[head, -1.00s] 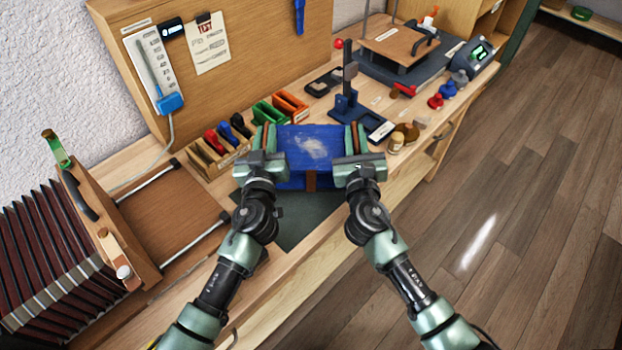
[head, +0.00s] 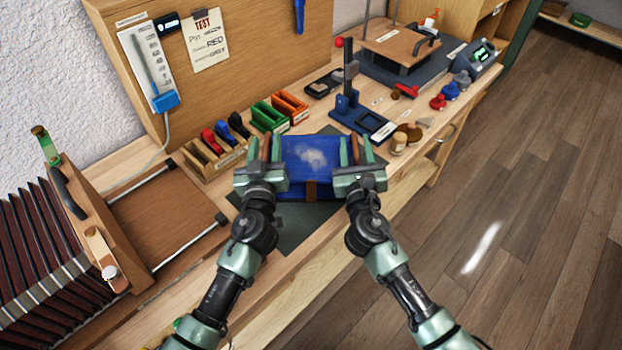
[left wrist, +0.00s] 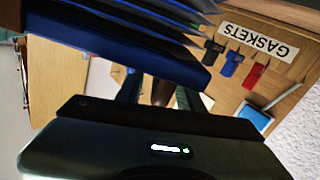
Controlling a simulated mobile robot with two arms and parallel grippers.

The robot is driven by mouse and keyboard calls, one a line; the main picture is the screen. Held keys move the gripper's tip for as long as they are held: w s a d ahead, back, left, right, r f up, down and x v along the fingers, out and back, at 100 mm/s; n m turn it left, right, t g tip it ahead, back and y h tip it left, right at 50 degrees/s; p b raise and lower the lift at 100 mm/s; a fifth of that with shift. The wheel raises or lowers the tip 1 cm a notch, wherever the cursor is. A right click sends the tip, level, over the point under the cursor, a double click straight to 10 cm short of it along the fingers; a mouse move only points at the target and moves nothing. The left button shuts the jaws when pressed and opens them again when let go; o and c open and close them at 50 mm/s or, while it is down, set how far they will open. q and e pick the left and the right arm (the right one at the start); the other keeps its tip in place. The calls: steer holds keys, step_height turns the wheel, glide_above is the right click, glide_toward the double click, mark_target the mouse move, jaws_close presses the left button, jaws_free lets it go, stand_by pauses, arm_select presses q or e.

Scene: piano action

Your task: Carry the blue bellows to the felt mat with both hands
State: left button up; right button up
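The blue bellows (head: 311,158) lies over the dark felt mat (head: 283,232) on the bench, apparently resting on it; its underside is hidden. It has a pale patch on top and a brown strip in front. My left gripper (head: 265,150) is at its left side, its fingers spread around a brown handle with gaps beside it. The left wrist view shows this handle (left wrist: 163,92) between the parted fingers, with the blue bellows (left wrist: 120,50) close above. My right gripper (head: 355,152) is at the right side, its fingers also parted around a brown handle.
A gasket rack (head: 213,160) and green and orange bins (head: 270,117) stand behind the mat. A blue stand (head: 350,110) is behind right, and small jars (head: 398,143) are on the right. A large accordion-like bellows (head: 45,240) fills the left.

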arm_select(q)
steer(key=shift+s+f, duration=0.15)
steer(key=shift+s, duration=0.35)
steer(key=s, duration=1.1)
arm_select(e)
steer(key=s, duration=1.2)
